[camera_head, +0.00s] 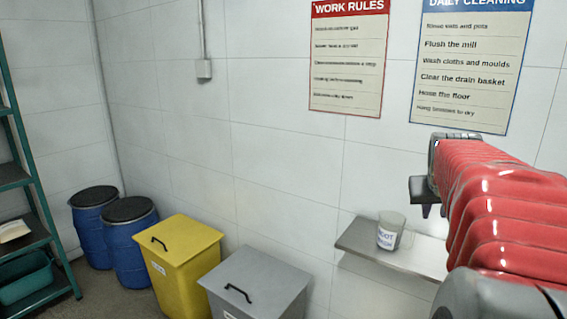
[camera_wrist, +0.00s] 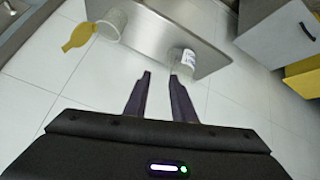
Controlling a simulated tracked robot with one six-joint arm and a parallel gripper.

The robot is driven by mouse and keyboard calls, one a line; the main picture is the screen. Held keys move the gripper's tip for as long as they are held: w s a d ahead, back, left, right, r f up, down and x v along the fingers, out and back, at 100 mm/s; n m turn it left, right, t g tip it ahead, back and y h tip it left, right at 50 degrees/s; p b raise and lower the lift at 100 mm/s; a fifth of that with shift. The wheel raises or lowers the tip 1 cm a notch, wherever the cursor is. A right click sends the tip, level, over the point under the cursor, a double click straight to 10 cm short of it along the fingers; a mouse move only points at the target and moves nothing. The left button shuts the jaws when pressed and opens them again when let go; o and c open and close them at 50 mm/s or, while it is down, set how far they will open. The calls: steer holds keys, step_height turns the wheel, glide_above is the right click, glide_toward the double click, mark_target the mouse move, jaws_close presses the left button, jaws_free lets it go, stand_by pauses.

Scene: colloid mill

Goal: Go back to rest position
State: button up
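My gripper (camera_wrist: 162,84) is open, with its two dark fingers apart and nothing between them in the wrist view. In the head view, the red-sleeved arm comes in from the right, and the dark gripper (camera_head: 427,208) is in front of the wall, appearing above and right of a clear labelled cup. That cup (camera_head: 388,232) stands upright on a grey metal shelf (camera_head: 360,238). In the wrist view the labelled cup (camera_wrist: 184,62) appears just beyond the right fingertip, apart from it.
A yellow bin (camera_head: 180,262), a grey bin (camera_head: 255,280) and blue drums (camera_head: 130,240) stand along the wall. A green rack (camera_head: 30,190) is at left. In the wrist view, a whitish cup (camera_wrist: 112,24) and a yellow object (camera_wrist: 80,37) are near the shelf's left end.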

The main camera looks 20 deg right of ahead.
steer(key=w+a+f+n+t+y, duration=0.1)
steer(key=a+f+n+y, duration=0.1)
steer(key=a, duration=1.1)
steer(key=w+a+f+n+y, duration=0.1)
steer(key=a+f+n, duration=0.15)
steer(key=a, duration=1.05)
steer(key=s+a+f+n+y, duration=0.1)
steer(key=s+a+f, duration=0.3)
steer(key=a, duration=0.5)
steer(key=s+a+f+n+y, duration=0.2)
steer(key=s+a+f, duration=0.2)
steer(key=a, duration=0.5)
steer(key=shift+s+a+f+y, duration=0.2)
steer(key=shift+s+f+y, duration=0.1)
steer(key=shift+s, duration=0.65)
